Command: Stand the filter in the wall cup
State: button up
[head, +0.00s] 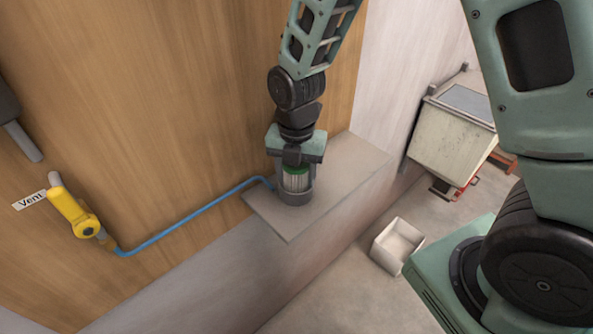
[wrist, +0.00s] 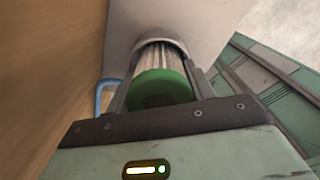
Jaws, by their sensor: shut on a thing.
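The filter (head: 296,181) is a pleated white cylinder with a green end cap. It stands upright with its lower part inside the grey wall cup (head: 294,198), which sits on a grey ledge (head: 335,185) against the wooden wall. My gripper (head: 295,170) comes from above and is shut on the filter near its green cap. In the wrist view the green cap and pleats of the filter (wrist: 161,82) lie between the fingers, and the far end goes into the cup's rim (wrist: 162,43). The filter's bottom is hidden in the cup.
A blue hose (head: 190,215) runs along the wall from the cup to a yellow valve (head: 74,211) beside a "Vent" label (head: 30,200). A white open box (head: 397,244) is on the floor. A pale bin (head: 452,135) stands at the back right.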

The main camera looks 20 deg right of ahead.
jog(key=shift+s+f, duration=0.25)
jog(key=shift+f, duration=0.35)
jog(key=o, duration=1.1)
jog(key=shift+f+b, duration=0.15)
jog(key=shift+b, duration=0.2)
jog(key=r, duration=0.8)
jog(key=r+b, duration=0.1)
jog(key=r, duration=0.3)
jog(key=shift+w+r, duration=0.2)
jog(key=shift+w, duration=0.1)
jog(key=shift+s+r, duration=0.1)
jog(key=shift+r, duration=0.45)
jog(key=s+a+m, duration=0.2)
jog(key=s+m, duration=0.4)
jog(key=m, duration=0.1)
jog(key=s+a+m, duration=0.2)
jog(key=s+m, duration=0.4)
jog(key=s, duration=0.1)
jog(key=s+a+f+m, duration=0.1)
jog(key=s+a+m, duration=0.1)
jog(key=s+m, duration=0.5)
jog(key=shift+a+f+m+y, duration=0.1)
jog(key=shift+a+m+y, duration=0.1)
jog(key=shift+m+y, duration=0.1)
